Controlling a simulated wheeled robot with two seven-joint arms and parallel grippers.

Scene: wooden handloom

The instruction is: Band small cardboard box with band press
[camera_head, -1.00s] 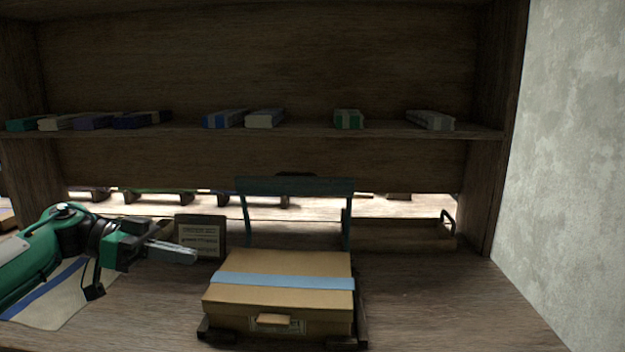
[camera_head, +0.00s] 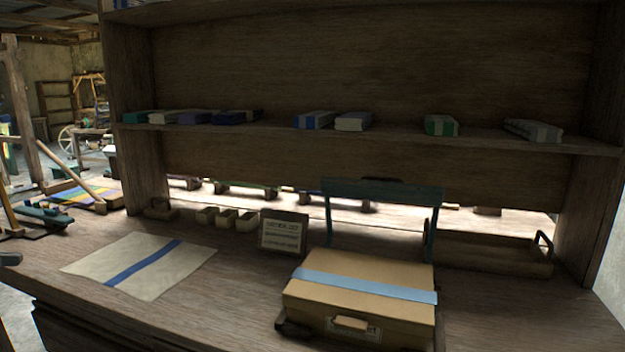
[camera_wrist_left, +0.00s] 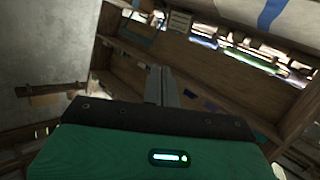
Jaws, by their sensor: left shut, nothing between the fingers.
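The small cardboard box (camera_head: 359,294) sits on the bench in the head view, closed, with a light blue band (camera_head: 365,285) lying across its top. It rests on the dark base of the band press, whose teal frame (camera_head: 381,193) stands upright behind the box. My right gripper is in neither view.
A cloth with a blue stripe (camera_head: 143,265) lies left on the bench. A lettered card (camera_head: 283,233) stands behind the box's left side, near small wooden bins (camera_head: 226,217). A wooden tray (camera_head: 489,255) is at right. Folded cloths line the shelf (camera_head: 270,127). The bench's right front is clear.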

